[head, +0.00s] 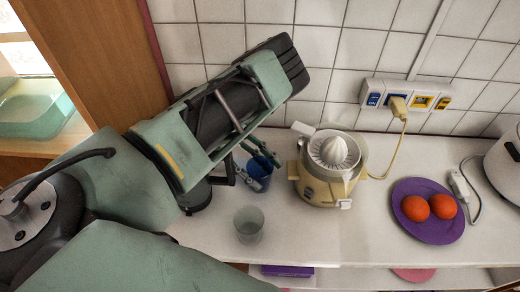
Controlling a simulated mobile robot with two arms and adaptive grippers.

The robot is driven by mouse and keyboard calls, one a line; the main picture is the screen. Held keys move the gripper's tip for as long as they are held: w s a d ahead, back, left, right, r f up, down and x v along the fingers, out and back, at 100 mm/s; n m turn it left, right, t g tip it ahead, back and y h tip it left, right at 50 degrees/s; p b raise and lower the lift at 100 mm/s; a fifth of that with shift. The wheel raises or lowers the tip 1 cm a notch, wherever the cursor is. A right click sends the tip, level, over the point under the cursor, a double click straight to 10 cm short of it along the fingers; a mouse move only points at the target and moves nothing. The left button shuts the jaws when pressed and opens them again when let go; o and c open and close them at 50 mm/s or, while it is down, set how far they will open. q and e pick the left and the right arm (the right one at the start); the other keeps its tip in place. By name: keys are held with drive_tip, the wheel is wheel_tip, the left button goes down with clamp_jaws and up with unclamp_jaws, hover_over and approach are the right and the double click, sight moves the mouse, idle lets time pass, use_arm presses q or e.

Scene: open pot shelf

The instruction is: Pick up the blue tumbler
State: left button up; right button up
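The blue tumbler (259,174) stands on the white counter, left of the juicer, partly hidden by my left gripper. My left gripper (262,170) reaches down to it from the upper left. Its two thin fingers are spread, one on the upper right side of the tumbler and one on the lower left side. I cannot tell whether they touch it or leave a small gap. The tumbler looks upright and at counter level. My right gripper is not in view.
A clear grey glass (249,224) stands just in front of the tumbler. A cream citrus juicer (328,185) is close on its right. A purple plate (447,229) with two oranges (416,208) is farther right. The tiled wall (215,43) is behind; counter between juicer and plate is mostly clear.

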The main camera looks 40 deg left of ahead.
use_arm(q)
drive_tip(key=c, duration=0.6)
drive_tip(key=shift+r, duration=0.1)
drive_tip(key=shift+c, duration=0.2)
